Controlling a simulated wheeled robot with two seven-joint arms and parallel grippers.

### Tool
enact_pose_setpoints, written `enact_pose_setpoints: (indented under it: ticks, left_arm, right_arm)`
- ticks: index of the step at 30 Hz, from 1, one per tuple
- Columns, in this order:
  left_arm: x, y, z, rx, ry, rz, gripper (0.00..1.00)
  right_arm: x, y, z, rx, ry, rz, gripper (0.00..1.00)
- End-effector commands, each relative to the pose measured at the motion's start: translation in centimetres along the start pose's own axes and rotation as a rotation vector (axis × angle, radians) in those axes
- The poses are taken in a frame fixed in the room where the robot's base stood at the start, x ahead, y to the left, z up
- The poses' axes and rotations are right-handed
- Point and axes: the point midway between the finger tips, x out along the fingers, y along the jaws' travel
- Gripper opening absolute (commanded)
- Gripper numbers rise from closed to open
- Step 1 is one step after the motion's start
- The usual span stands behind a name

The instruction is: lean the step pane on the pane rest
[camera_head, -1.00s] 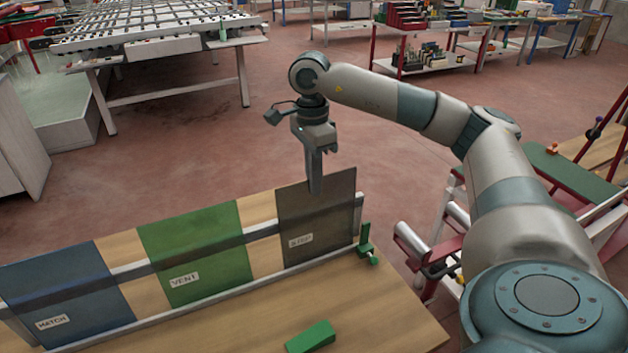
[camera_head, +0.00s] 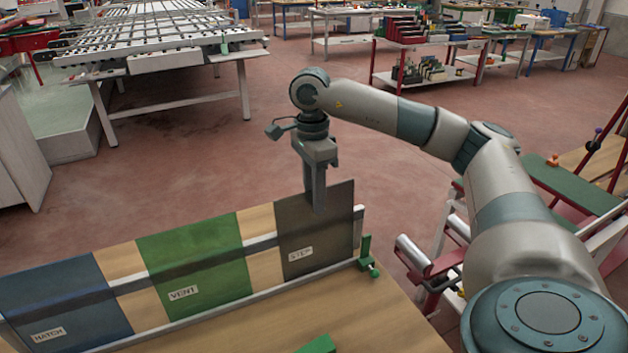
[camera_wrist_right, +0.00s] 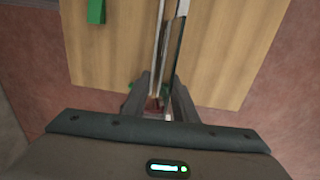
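The step pane (camera_head: 314,235) is a dark grey-brown sheet labelled STEP. It stands at the right end of the pane rest (camera_head: 263,308), its lower edge at the bottom rail and its face against the upper rail. The fingers look open; contact is hard to tell. My left gripper is out of view.
A green vent pane (camera_head: 195,262) and a blue hatch pane (camera_head: 62,300) lean on the same rest. A green stop (camera_head: 367,255) stands just right of the step pane. A green wedge (camera_head: 318,345) lies on the wooden top.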

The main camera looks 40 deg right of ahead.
Motion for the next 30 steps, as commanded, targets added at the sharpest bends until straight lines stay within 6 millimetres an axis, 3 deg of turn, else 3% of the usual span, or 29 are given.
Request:
enact_pose_setpoints:
  ticks: [8,16,30]
  left_arm:
    - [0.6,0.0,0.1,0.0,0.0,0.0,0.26]
    - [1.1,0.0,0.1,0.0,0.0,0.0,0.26]
    - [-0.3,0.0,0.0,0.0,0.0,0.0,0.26]
  right_arm:
    - [-1.8,-0.1,0.1,0.0,-0.002,-0.005,0.26]
    - [-6.1,-0.1,0.1,-0.001,-0.003,-0.006,0.26]
    - [-11.7,-0.1,0.0,0.001,-0.002,-0.006,0.26]
